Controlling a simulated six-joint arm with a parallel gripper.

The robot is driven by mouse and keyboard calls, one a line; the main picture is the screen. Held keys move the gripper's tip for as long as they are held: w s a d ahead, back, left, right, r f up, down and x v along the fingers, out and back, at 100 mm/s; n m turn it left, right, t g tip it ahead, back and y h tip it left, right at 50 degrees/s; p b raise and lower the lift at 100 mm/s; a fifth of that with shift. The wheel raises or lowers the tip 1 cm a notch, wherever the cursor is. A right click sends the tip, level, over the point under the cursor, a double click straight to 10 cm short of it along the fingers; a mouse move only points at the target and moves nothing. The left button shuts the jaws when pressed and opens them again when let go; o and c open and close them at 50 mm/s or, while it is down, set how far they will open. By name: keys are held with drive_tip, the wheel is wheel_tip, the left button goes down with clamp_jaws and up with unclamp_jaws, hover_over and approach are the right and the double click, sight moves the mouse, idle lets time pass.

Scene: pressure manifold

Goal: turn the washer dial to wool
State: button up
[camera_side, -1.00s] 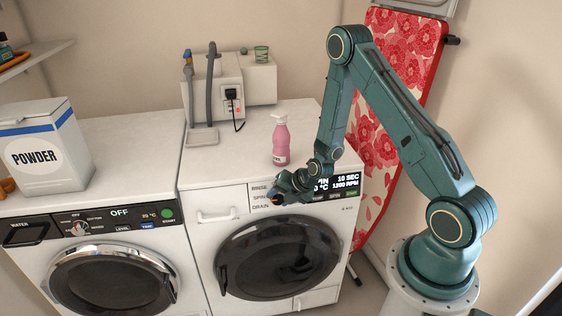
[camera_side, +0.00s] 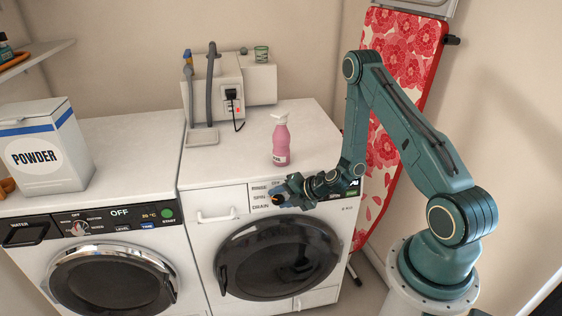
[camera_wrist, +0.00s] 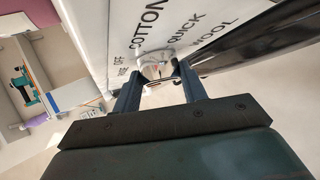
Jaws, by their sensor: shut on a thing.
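The washer dial (camera_wrist: 155,68) is a round silver knob on the right washer's front panel. In the wrist view the words OFF, COTTON, QUICK and WOOL (camera_wrist: 215,36) are printed around it. WOOL is at the upper right, beyond QUICK. My gripper (camera_wrist: 158,82) has one finger on each side of the dial and is shut on it. In the side view my gripper (camera_side: 277,198) is at the panel and hides the dial. I cannot tell which word the dial points to. The right washer (camera_side: 205,250) has a closed round dark door.
A red floral ironing board (camera_side: 388,150) leans behind my arm.

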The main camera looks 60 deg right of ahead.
drive_tip(key=o, duration=1)
drive_tip(key=shift+s, duration=0.1)
drive_tip(key=shift+v, duration=0.8)
drive_tip(key=shift+s+r, duration=0.25)
drive_tip(key=shift+r, duration=1.7)
drive_tip(key=shift+s+r, duration=0.2)
drive_tip(key=shift+r, duration=1.8)
